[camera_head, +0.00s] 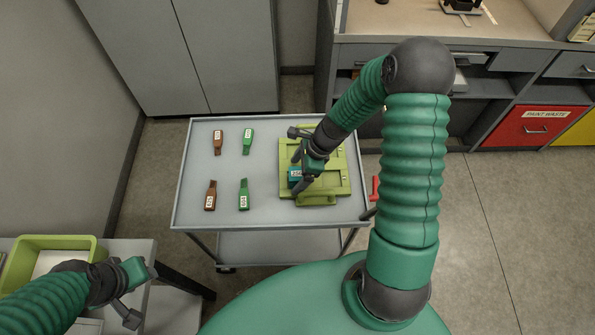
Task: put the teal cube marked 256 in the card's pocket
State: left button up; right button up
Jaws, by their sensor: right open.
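The teal cube (294,177) has a white label that seems to read 256. It sits at the left part of the green card (341,178), which lies on the right side of the grey cart. The right gripper (299,170) is open over the card, close beside the cube. The gripper and arm partly hide the cube and the card's middle, so I cannot tell whether the cube is inside a pocket. My left gripper (130,296) is at the lower left, away from the card; its jaw gap does not show clearly.
Brown and green labelled bottle-shaped pieces (244,195) lie on the left of the cart top (265,215). A green bin (85,242) stands on a side table at lower left. Cabinets stand behind.

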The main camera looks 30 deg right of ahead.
aim_at(298, 172)
dwell(0.3)
jog(key=p+v, duration=0.4)
jog(key=v, duration=0.1)
jog(key=shift+a+r+p, duration=0.1)
jog(key=shift+p, duration=0.25)
jog(key=p+v, duration=0.1)
jog(key=v, duration=1.5)
jog(key=shift+r+p, duration=0.3)
jog(key=shift+p, duration=0.05)
